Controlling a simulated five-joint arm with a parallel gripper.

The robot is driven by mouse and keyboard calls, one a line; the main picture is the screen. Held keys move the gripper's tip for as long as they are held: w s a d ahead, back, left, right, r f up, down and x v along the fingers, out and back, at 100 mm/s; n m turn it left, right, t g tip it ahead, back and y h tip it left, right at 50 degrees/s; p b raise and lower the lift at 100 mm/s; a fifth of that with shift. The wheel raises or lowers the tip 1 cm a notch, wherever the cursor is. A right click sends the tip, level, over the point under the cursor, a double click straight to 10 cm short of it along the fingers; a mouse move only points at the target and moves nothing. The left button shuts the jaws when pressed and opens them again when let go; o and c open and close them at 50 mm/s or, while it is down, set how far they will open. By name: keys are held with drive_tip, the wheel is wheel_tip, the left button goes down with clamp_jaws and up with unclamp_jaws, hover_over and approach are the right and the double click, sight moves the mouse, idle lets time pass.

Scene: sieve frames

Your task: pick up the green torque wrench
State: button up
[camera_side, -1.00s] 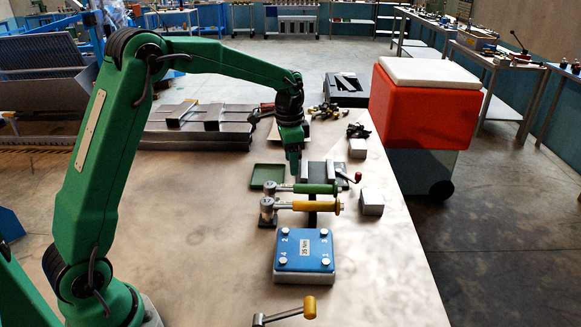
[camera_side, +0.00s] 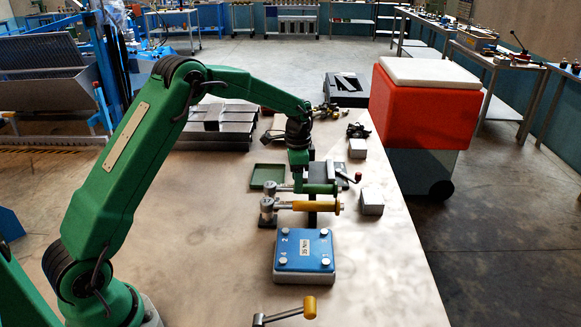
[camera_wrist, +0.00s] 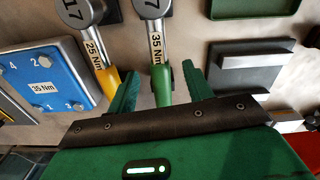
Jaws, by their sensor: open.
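The green torque wrench (camera_side: 320,189) lies level across its holder, with its silver head at the left in the side view. In the wrist view the green torque wrench (camera_wrist: 158,48) shows a 35 Nm label and a head marked 17. My gripper (camera_side: 298,186) is down at the wrench, over the left part of its handle. In the wrist view my gripper (camera_wrist: 161,72) is open, one green finger on each side of the green handle. The yellow torque wrench (camera_side: 318,206) lies parallel and nearer the side camera; its label (camera_wrist: 95,52) reads 25 Nm.
A blue-topped box (camera_side: 304,249) marked 35 Nm stands in front of the wrenches. A green tray (camera_side: 262,186) lies behind, to the left. A grey block (camera_side: 371,202) is at the right near the table edge. A yellow-handled crank (camera_side: 290,312) lies nearest the camera.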

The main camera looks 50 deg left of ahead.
drive_tip(key=shift+f, duration=0.2)
drive_tip(key=shift+f, duration=2.5)
drive_tip(key=shift+c, duration=0.2)
drive_tip(key=shift+r, duration=0.1)
clamp_jaws()
